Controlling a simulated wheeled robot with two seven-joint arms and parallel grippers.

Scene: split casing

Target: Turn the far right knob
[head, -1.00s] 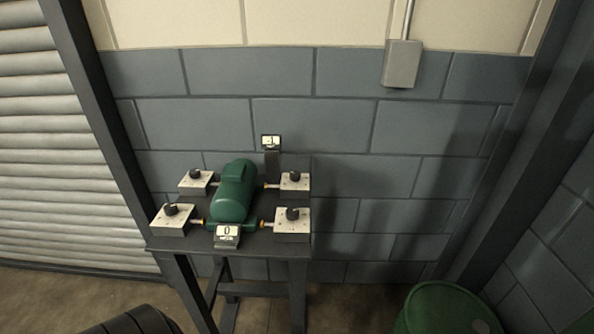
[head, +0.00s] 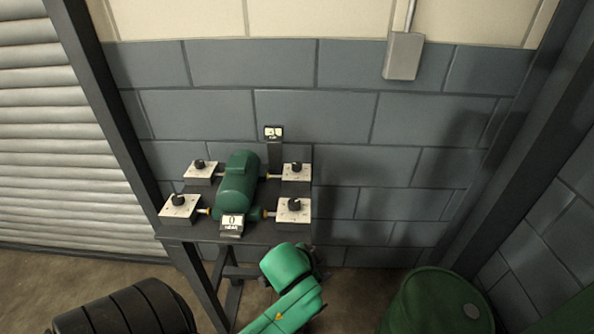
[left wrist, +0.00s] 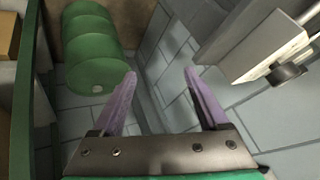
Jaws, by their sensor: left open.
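The far right knob (head: 297,167) is a black knob on a pale box at the back right of the dark table (head: 271,238). The near right knob (head: 294,204) sits on a similar box in front of it. A green motor-like casing (head: 237,183) lies between the left and right boxes. My left arm's green links show below the table's front right edge; its fingers are hidden there. In the left wrist view my left gripper (left wrist: 160,73) is open and empty. A dark knob (left wrist: 287,74) on a pale box shows to its right, apart from the fingers; I cannot tell which.
Two more knob boxes (head: 181,208) stand on the table's left side. A front display (head: 231,223) reads 0; a rear display (head: 273,132) stands on a post. A green drum (head: 436,303) stands right, black tyres (head: 128,311) at lower left. The block wall is behind.

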